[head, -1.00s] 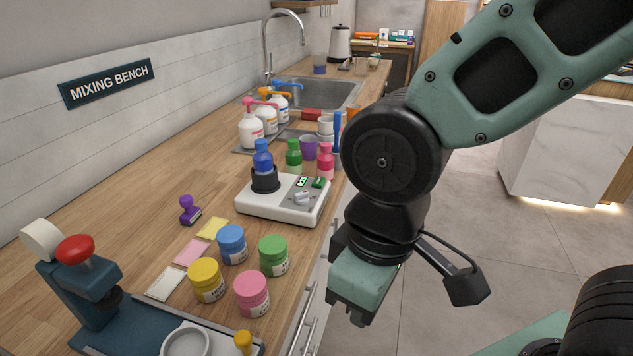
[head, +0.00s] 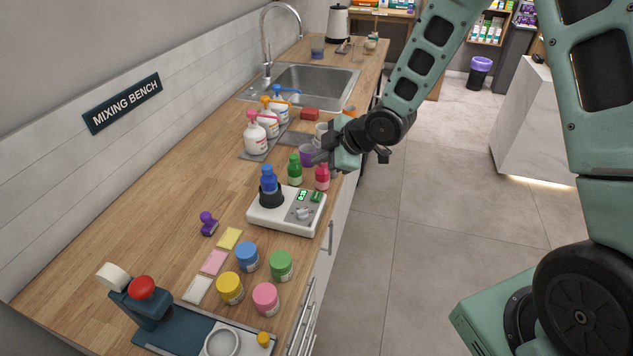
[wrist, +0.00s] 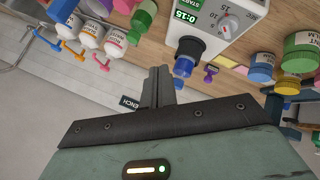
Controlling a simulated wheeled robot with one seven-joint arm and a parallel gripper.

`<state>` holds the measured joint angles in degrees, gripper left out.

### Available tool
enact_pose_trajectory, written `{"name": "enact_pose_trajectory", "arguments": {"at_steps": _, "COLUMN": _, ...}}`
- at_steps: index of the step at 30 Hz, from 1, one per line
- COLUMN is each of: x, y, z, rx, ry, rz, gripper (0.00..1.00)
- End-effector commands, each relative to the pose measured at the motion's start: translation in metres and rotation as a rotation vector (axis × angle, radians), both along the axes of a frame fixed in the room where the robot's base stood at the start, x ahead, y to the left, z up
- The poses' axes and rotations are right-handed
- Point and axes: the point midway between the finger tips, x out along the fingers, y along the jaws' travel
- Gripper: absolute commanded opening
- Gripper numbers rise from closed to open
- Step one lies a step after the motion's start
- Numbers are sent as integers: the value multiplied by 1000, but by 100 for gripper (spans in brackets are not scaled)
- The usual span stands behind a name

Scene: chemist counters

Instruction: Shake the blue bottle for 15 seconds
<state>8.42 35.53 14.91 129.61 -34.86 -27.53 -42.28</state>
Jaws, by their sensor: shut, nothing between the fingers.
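The blue bottle (head: 268,178) stands upright in the black cup (head: 271,197) of a white shaker machine (head: 265,219) on the bench. In the wrist view the blue bottle (wrist: 183,68) shows beyond my fingers, and the machine's display (wrist: 185,16) reads 0:15, near a green START button and a dial. My gripper (head: 319,156) is to the right of and behind the machine, apart from the bottle, over the green and pink bottles' area. In the wrist view its fingers (wrist: 158,84) are together and empty.
A green bottle (head: 295,170) and a pink bottle (head: 322,177) stand just behind the machine. Several lidded jars (head: 247,256) and a stamp (head: 208,223) are in front. The wood left of the machine is clear.

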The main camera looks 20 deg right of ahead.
Motion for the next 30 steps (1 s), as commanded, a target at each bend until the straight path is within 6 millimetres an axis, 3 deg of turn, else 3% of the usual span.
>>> {"name": "enact_pose_trajectory", "arguments": {"at_steps": 17, "x": 1, "y": -1, "z": -8, "rx": 2, "ry": -8, "rz": 6, "gripper": 0}}
{"name": "enact_pose_trajectory", "arguments": {"at_steps": 30, "x": 1, "y": -1, "z": -64, "rx": 3, "ry": -7, "rz": 6, "gripper": 0}}
